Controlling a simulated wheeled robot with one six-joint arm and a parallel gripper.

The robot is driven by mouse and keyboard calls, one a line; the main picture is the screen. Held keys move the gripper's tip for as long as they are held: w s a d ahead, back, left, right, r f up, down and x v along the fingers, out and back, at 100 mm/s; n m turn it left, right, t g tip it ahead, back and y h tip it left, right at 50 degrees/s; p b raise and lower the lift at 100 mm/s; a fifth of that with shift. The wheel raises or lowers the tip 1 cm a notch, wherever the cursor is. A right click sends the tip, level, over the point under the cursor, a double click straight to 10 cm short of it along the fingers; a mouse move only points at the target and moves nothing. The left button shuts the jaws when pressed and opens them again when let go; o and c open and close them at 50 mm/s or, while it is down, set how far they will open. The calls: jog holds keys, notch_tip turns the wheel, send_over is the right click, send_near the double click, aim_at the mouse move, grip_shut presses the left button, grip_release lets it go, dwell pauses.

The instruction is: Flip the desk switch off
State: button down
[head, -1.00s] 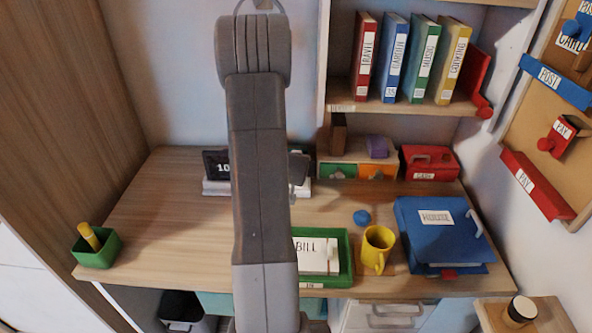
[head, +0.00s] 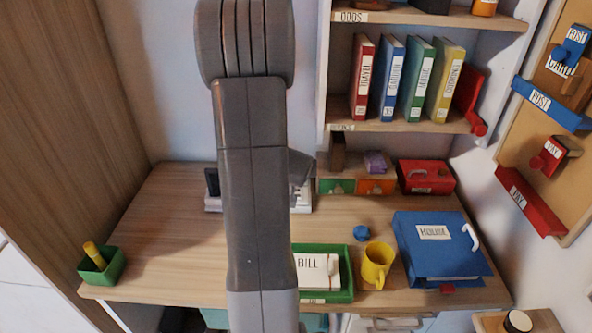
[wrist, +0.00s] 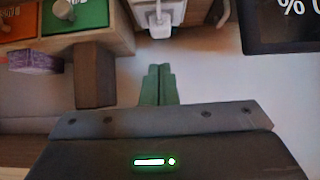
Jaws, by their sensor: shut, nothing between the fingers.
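In the wrist view, which looks turned upside down, a small white fitting (wrist: 158,22) stands at the top centre. It may be the desk switch; its on or off position cannot be read. My gripper (wrist: 157,71) shows as two green fingers pressed together, shut and empty, pointing toward that fitting with a gap between. In the head view my arm covers this spot. Only a white strip (head: 303,202) shows right of the arm, and I cannot tell whether it is part of the switch.
A dark screen (wrist: 285,28) is on one side of the fitting; a brown block (wrist: 95,75), a green drawer (wrist: 75,15) and a purple item (wrist: 35,61) are on the other. The desk (head: 160,225) holds a bill tray (head: 345,290), a yellow mug (head: 377,263) and a blue binder (head: 440,250).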

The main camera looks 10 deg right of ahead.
jog(key=v, duration=0.2)
jog(key=shift+r+p, duration=0.35)
jog(key=shift+r, duration=0.05)
jog(key=w+f, duration=0.1)
jog(key=f, duration=0.1)
jog(key=w+f+b, duration=0.1)
jog(key=w+f, duration=0.1)
jog(key=w+d+f+b, duration=0.1)
jog(key=w+f, duration=0.1)
jog(key=f, duration=0.1)
jog(key=shift+s+a+f+b, duration=0.15)
jog(key=shift+s+a+b, duration=0.25)
jog(key=shift+s+b, duration=0.35)
jog(key=d+p+v, duration=0.1)
jog(key=v, duration=0.5)
jog(key=shift+s+a, duration=0.35)
jog(key=shift+s, duration=0.05)
